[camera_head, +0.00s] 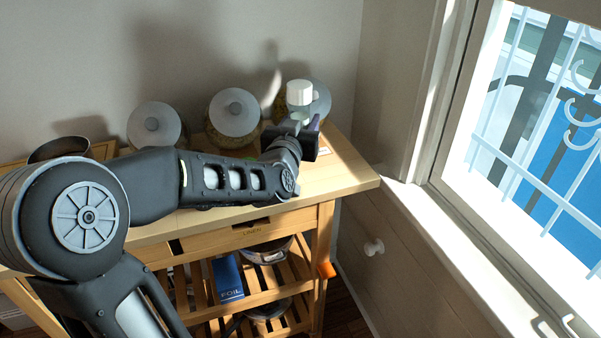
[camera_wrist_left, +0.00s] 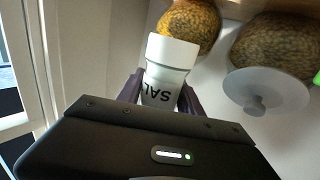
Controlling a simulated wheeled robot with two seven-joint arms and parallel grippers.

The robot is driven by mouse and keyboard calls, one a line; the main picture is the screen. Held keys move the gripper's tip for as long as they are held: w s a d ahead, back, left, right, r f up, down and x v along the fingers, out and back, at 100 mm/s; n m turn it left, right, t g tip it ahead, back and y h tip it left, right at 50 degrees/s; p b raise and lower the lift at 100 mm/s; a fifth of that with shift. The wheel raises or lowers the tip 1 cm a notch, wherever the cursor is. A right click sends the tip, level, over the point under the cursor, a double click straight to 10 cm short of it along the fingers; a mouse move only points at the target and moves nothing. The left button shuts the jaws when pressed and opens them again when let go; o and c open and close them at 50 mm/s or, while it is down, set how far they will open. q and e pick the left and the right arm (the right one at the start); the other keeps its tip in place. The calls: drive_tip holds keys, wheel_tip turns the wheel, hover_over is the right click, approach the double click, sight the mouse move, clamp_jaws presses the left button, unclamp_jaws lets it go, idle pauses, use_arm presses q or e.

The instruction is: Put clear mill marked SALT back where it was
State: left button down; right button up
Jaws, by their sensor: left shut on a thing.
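The clear mill marked SALT (camera_head: 299,94) has a white cap and stands out above my left gripper (camera_head: 300,128) over the right end of the wooden cart top (camera_head: 345,178). In the left wrist view the mill (camera_wrist_left: 168,68) shows its white cap and dark letters, upside down, between the two fingers of my left gripper (camera_wrist_left: 160,95). The gripper is shut on its body. Whether the mill's base touches the cart top is hidden behind the gripper. My right gripper is not in view.
Jars with grey lids stand along the wall: a left jar (camera_head: 155,125), a middle jar (camera_head: 234,115) and one partly hidden behind the mill. A dark bowl (camera_head: 60,149) is at far left. The lower slatted shelf holds a blue FOIL box (camera_head: 229,277). A window (camera_head: 540,130) is right.

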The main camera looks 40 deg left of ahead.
use_arm(q)
wheel_tip(320, 180, down, 6)
drive_tip(key=shift+r, duration=0.25)
drive_tip(key=shift+f, duration=0.1)
drive_tip(key=shift+f+b, duration=0.3)
drive_tip(key=shift+f, duration=1.45)
drive_tip(key=shift+f+b, duration=0.25)
drive_tip(key=shift+b, duration=0.1)
drive_tip(key=c, duration=0.8)
unclamp_jaws()
drive_tip(key=shift+o, duration=0.2)
drive_tip(key=shift+r, duration=0.15)
